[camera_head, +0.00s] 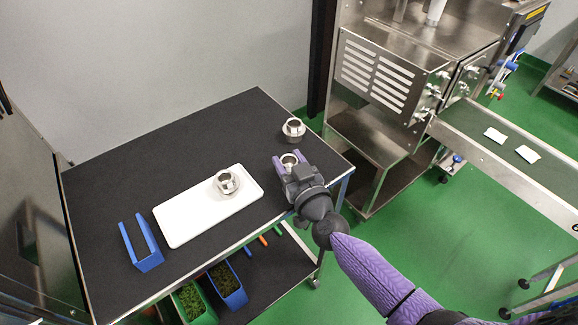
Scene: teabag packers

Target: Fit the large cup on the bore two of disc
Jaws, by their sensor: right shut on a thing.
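My right gripper (290,160) reaches in from the lower right over the right part of the black table. Its purple fingers are shut on a small metal cup (289,159), partly hidden by the fingers. A second metal cup (228,182) sits on the right half of the white tray. A third metal cup (293,130) stands on the table's back right corner, just beyond my right gripper. I cannot tell for certain which cup is the large one. No disc with bores can be made out. My left gripper is not in view.
The white tray (185,217) lies on the black table (120,180), with a blue U-shaped holder (150,262) to its left. Filled bins (190,305) stand on the shelf below. A steel machine (385,75) and a conveyor (500,165) with two white packets are right. The table's back left is clear.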

